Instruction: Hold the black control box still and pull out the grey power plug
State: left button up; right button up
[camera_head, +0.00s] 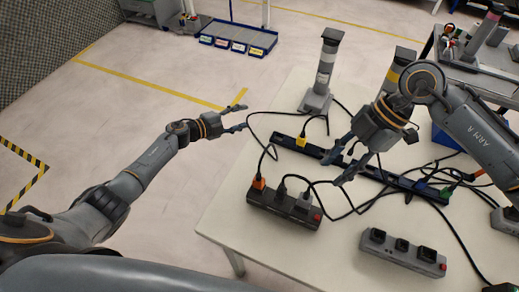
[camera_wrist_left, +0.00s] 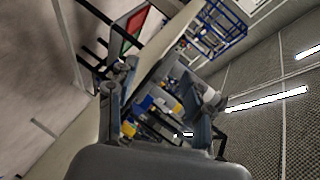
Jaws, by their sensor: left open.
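The black control box (camera_head: 283,208) lies near the table's front left edge. An orange plug, a black plug and a grey plug (camera_head: 304,199) stand in it, with a red switch at its right end. My left gripper (camera_head: 244,117) is open and empty, beyond the table's left edge and apart from the box. Its spread fingers also show in the left wrist view (camera_wrist_left: 160,95). My right gripper (camera_head: 334,171) is open over the table, beyond and right of the box, with cables around it. Whether its fingers touch a cable, I cannot tell.
A long black power strip (camera_head: 362,170) crosses the table (camera_head: 260,245) behind the box. A grey socket box (camera_head: 402,252) lies at the front right. Grey posts (camera_head: 325,70) stand at the back. Loose black cables cover the middle. The front left corner is clear.

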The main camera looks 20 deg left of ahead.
pick_arm(q)
jog(key=s+d+r+m+g+h, duration=0.2)
jog(key=s+d+r+m+g, duration=0.25)
jog(key=d+r+m, duration=0.4)
jog(key=s+d+r+m+g+h, duration=0.1)
jog(key=s+d+r+m+g, duration=0.3)
jog(key=d+r+m, duration=0.45)
jog(key=m+g+y, duration=0.3)
jog(key=m+y, duration=0.9)
jog(key=m, duration=0.5)
send_near(260, 179)
jog(key=shift+w, duration=0.3)
jog(key=shift+a+f, duration=0.1)
jog(key=shift+f, duration=0.1)
notch_tip(260, 179, down, 13)
jog(key=shift+f, duration=0.1)
